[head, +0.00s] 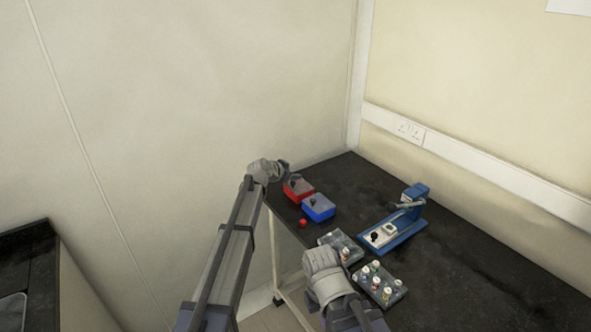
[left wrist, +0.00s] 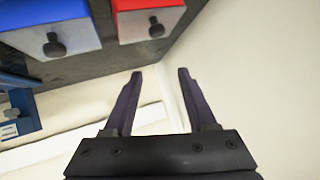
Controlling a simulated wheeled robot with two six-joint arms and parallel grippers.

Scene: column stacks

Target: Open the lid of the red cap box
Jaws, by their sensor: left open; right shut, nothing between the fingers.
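The red box (head: 298,189) stands at the left edge of the black table, with a grey top bearing a dark knob. In the left wrist view the red box (left wrist: 148,5) shows at the top edge, its grey face and black knob toward the camera. My left gripper (left wrist: 160,74) is open and empty, its fingers apart from the box. In the head view my left gripper (head: 283,169) is just behind and left of the red box, its fingers hard to make out. My right gripper (head: 325,266) is low at the table's front edge, shut and empty; its fingers are largely hidden.
A blue box (head: 319,209) with a dark knob stands beside the red one. A small red piece (head: 302,223) lies in front. Two racks of vials (head: 345,243) (head: 398,296) and a blue device (head: 411,226) stand to the right. The table's back right is clear.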

